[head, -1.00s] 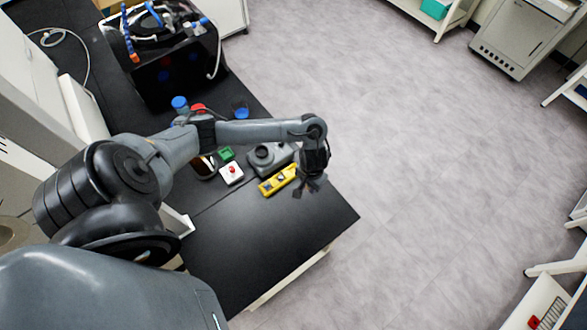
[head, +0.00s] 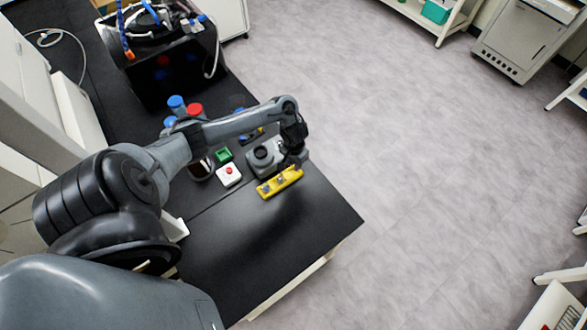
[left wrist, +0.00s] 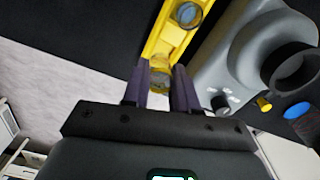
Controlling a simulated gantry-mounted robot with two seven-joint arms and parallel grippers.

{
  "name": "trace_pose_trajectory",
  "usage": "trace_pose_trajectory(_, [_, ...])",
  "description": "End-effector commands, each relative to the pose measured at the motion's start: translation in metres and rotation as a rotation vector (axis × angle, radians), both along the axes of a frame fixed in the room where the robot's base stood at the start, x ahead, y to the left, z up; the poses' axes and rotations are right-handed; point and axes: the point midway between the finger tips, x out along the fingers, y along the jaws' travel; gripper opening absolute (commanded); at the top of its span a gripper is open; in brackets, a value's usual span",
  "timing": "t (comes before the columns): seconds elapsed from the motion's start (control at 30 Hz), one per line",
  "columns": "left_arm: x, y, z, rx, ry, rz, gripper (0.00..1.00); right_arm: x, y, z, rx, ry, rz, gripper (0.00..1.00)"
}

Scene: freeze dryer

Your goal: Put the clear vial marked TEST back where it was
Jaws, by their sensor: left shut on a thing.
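The yellow rack (head: 280,182) lies on the black bench beside a grey device. It also shows in the left wrist view (left wrist: 168,38), with one capped vial (left wrist: 187,14) standing in it. My left gripper (head: 297,163) is at the rack's right end in the head view. In the left wrist view my left gripper (left wrist: 163,80) is shut on a small clear vial (left wrist: 159,80), at the near end of the rack. I cannot tell whether this vial is seated in the rack or just above it. No TEST marking is readable. My right gripper is out of view.
The grey device (head: 263,155) with a round black top stands close beside the rack. A white box with a red button (head: 229,175) and a green block (head: 224,155) are to the left. Blue-capped and red-capped bottles (head: 195,109) stand farther back. The front bench is clear.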

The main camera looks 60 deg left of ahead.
Motion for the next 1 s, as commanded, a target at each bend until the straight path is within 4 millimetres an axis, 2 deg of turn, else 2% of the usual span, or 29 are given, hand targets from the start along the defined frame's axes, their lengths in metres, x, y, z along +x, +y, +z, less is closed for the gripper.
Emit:
trace_pose_trajectory(0.2, [0.002, 0.007, -0.008, 0.0, 0.001, -0.001, 0.0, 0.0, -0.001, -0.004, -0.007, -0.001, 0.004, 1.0])
trace_pose_trajectory(0.5, [0.002, 0.007, -0.042, -0.001, 0.001, 0.001, 0.0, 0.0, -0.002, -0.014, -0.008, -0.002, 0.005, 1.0])
trace_pose_trajectory(0.97, [0.002, 0.007, -0.047, 0.0, 0.0, 0.0, 0.0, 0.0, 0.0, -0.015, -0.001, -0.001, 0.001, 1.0])
trace_pose_trajectory(1.0, [0.002, 0.007, -0.047, 0.0, 0.0, 0.0, 0.31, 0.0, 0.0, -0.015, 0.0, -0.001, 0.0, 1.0])
